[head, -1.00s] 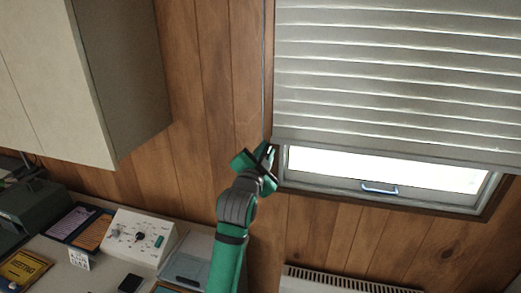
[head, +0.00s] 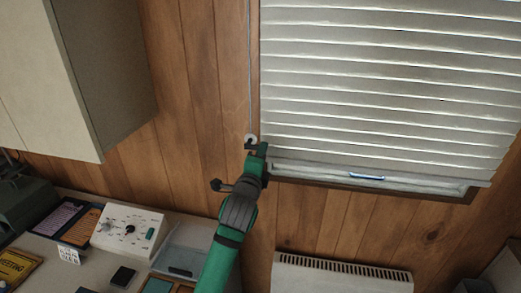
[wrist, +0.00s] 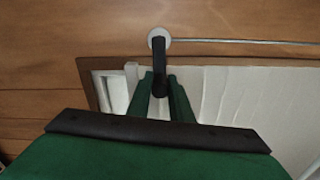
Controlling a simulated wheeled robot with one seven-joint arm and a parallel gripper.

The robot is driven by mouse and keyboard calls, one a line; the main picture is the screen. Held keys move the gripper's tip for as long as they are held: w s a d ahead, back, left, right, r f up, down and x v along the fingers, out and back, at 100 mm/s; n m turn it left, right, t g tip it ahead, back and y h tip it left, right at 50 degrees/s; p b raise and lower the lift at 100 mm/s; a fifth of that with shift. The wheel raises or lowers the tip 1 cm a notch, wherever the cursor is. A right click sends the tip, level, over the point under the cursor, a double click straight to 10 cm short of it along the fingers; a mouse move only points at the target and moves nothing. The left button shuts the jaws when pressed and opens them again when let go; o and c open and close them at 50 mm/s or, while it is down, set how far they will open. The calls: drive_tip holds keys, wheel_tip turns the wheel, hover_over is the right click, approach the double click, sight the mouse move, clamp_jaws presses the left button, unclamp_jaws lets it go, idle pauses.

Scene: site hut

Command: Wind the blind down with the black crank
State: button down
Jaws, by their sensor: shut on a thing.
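The pale slatted blind (head: 385,80) covers nearly all of the window in the head view. Its lower edge hangs just above the blue window handle (head: 367,177), and only a thin strip of window frame shows below. The black crank (wrist: 160,62) hangs from a round white mount (wrist: 159,38) on the wood wall, left of the blind. A thin cord or rod runs from the mount along the blind's side. My green gripper (wrist: 164,85) is shut on the crank's handle, one finger on each side. In the head view my gripper (head: 257,150) hides most of the crank.
A wall cabinet (head: 100,70) hangs at the upper left. Below it a desk holds a white control panel (head: 128,230), a grey tray (head: 182,250) and papers. A white heater (head: 340,276) stands under the window. The wall between cabinet and blind is bare.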

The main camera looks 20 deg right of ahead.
drive_tip(key=m, duration=0.1)
drive_tip(key=f+m, duration=0.1)
drive_tip(key=m, duration=0.2)
drive_tip(key=shift+w+a+f, duration=0.15)
drive_tip(key=shift+a+f, duration=0.1)
drive_tip(key=shift+f, duration=0.15)
drive_tip(key=shift+w+a+f+m, duration=0.1)
drive_tip(key=shift+f+m, duration=0.15)
drive_tip(key=shift+m, duration=0.4)
drive_tip(key=shift+a+f+m, duration=0.1)
drive_tip(key=shift+f+m, duration=0.1)
drive_tip(key=shift+m, duration=0.45)
drive_tip(key=c, duration=1.6)
unclamp_jaws()
drive_tip(key=shift+d+f, duration=0.1)
drive_tip(key=v, duration=1)
drive_tip(key=shift+s+a, duration=0.3)
